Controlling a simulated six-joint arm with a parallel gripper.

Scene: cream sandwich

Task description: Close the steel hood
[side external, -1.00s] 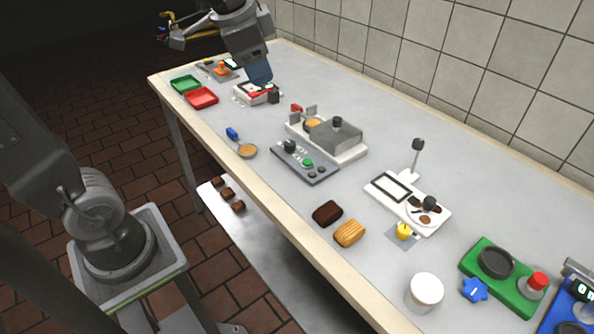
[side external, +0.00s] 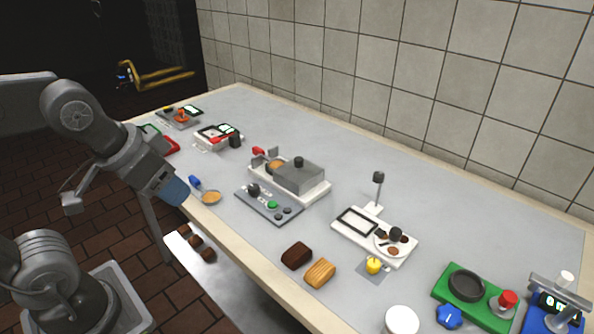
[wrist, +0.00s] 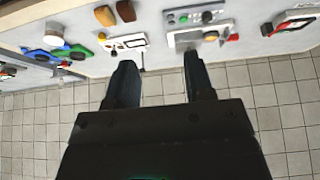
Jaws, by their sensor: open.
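The steel hood (side external: 299,178) is a grey metal box with a black knob on top. It sits on the right part of a white base (side external: 318,195) in the side view. A round orange-brown piece (side external: 276,165) lies uncovered to its left, near a grey bracket and a red part (side external: 258,151). In the wrist view the white base (wrist: 176,40) shows at the top, and a finger hides much of the hood area. My gripper (wrist: 160,72) is open and empty. In the side view my gripper (side external: 176,191) is left of the hood, near the table's front edge, well apart from it.
A control panel (side external: 268,203) with a green button lies in front of the base. A dark block (side external: 296,255) and a ridged tan block (side external: 320,273) lie at the front. The table behind the hood is clear.

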